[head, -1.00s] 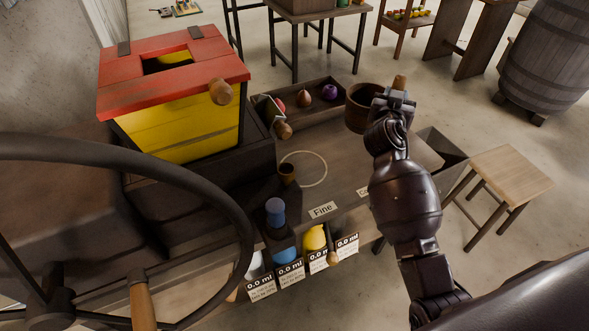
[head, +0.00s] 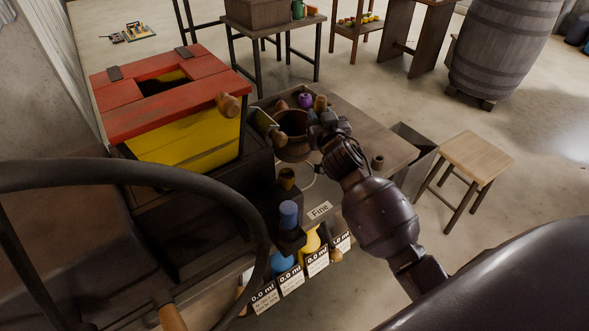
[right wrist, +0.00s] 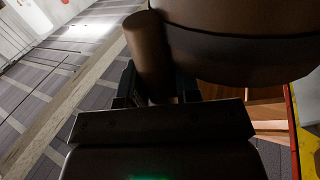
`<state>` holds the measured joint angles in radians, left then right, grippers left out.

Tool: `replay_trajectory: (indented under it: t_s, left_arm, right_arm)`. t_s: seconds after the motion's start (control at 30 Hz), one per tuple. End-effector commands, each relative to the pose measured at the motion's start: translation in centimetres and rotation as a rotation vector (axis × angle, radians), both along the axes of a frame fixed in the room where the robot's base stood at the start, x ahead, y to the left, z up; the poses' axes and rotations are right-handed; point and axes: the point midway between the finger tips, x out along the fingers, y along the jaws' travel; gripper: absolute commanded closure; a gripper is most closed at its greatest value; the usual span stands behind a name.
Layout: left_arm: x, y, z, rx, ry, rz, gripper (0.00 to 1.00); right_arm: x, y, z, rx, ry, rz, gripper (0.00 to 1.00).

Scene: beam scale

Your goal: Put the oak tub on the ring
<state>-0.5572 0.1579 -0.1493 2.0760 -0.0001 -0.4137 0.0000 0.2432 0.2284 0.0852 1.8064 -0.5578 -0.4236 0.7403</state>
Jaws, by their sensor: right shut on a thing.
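The oak tub (head: 291,148), a dark round wooden vessel with an upright peg handle (head: 320,103), is in my right gripper (head: 322,122). The gripper is shut on that handle. The tub looks upright and seems raised off the table; the gap beneath it is hard to judge. In the right wrist view, the tub (right wrist: 240,45) fills the upper right, with its handle (right wrist: 148,50) between the fingers. The pale ring (head: 309,181) on the table shows only as a short arc below the tub; the tub and my right arm hide the rest. My left gripper is not in view.
A yellow box with a red lid (head: 190,140) stands left of the tub, its round knob near. Fruit, including a purple one (head: 305,100), lies behind the tub. A small wooden cup (head: 287,178) and blue-topped bottle (head: 288,214) stand in front. A black wheel (head: 130,172) crosses the foreground.

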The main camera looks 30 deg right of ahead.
Motion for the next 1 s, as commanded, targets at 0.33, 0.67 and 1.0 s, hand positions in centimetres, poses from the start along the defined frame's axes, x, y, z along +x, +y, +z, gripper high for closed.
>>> replay_trajectory:
  t_s: [0.33,0.67,1.0]
  left_arm:
    - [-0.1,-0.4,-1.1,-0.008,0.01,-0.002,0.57]
    - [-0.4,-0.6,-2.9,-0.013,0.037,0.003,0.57]
    - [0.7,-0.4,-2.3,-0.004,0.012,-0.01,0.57]
  right_arm:
    - [0.0,0.1,-4.7,0.002,0.005,0.003,1.0]
    - [0.0,0.1,-8.8,0.002,0.009,0.002,1.0]
    - [0.1,0.1,-9.6,0.001,0.0,0.003,1.0]
